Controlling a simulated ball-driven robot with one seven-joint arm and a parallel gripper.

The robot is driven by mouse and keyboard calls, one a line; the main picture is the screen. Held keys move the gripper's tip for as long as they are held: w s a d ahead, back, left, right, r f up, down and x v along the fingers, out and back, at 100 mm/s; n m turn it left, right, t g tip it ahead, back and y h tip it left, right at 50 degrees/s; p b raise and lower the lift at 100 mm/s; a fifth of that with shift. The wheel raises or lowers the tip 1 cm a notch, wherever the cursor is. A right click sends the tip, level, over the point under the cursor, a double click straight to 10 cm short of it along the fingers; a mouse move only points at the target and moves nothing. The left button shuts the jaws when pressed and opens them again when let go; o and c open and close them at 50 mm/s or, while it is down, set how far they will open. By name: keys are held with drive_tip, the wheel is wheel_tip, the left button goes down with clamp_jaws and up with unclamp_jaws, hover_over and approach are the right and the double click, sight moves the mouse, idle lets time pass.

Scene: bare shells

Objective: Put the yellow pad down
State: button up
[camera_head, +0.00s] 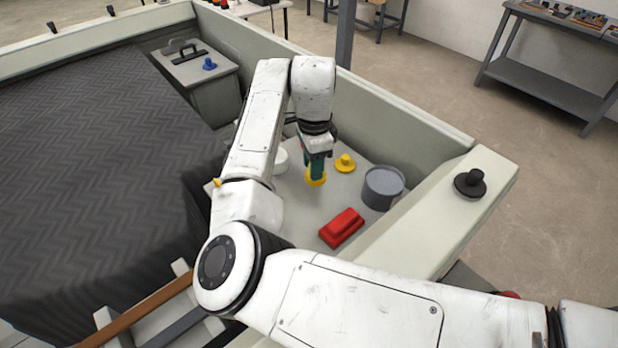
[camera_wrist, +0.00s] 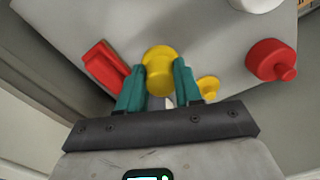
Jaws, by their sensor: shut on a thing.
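My gripper (camera_head: 317,168) is shut on a round yellow pad (camera_head: 316,178), low over the light grey surface (camera_head: 302,208) inside the walled corner. In the wrist view the yellow pad (camera_wrist: 159,72) sits between the two green fingers of my gripper (camera_wrist: 161,80). I cannot tell whether its underside touches the surface. A second yellow piece (camera_head: 345,163), a disc with a knob, stands just right of the gripper; it also shows in the wrist view (camera_wrist: 208,88).
A red block (camera_head: 342,228) and a grey round tin (camera_head: 383,187) stand nearby. A white round thing (camera_head: 281,160) is partly behind my arm. The wrist view shows a red knobbed piece (camera_wrist: 272,62). A raised wall (camera_head: 400,130) borders the surface; bare surface lies between pad and block.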

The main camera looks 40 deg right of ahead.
drive_tip(key=w+f+b, duration=0.1)
drive_tip(key=w+d+f+b, duration=0.1)
drive_tip(key=f+b, duration=0.1)
drive_tip(key=w+f+b, duration=0.1)
drive_tip(key=shift+w+d+f, duration=0.1)
drive_tip(key=shift+d+f, duration=0.2)
drive_tip(key=shift+f, duration=0.1)
wheel_tip(320, 180, down, 3)
drive_tip(key=b, duration=0.3)
drive_tip(key=shift+w+f+b, duration=0.1)
drive_tip(key=shift+b, duration=0.2)
drive_tip(key=o, duration=0.9)
drive_tip(key=shift+o, duration=0.2)
wheel_tip(320, 180, up, 12)
drive_tip(key=b, duration=0.1)
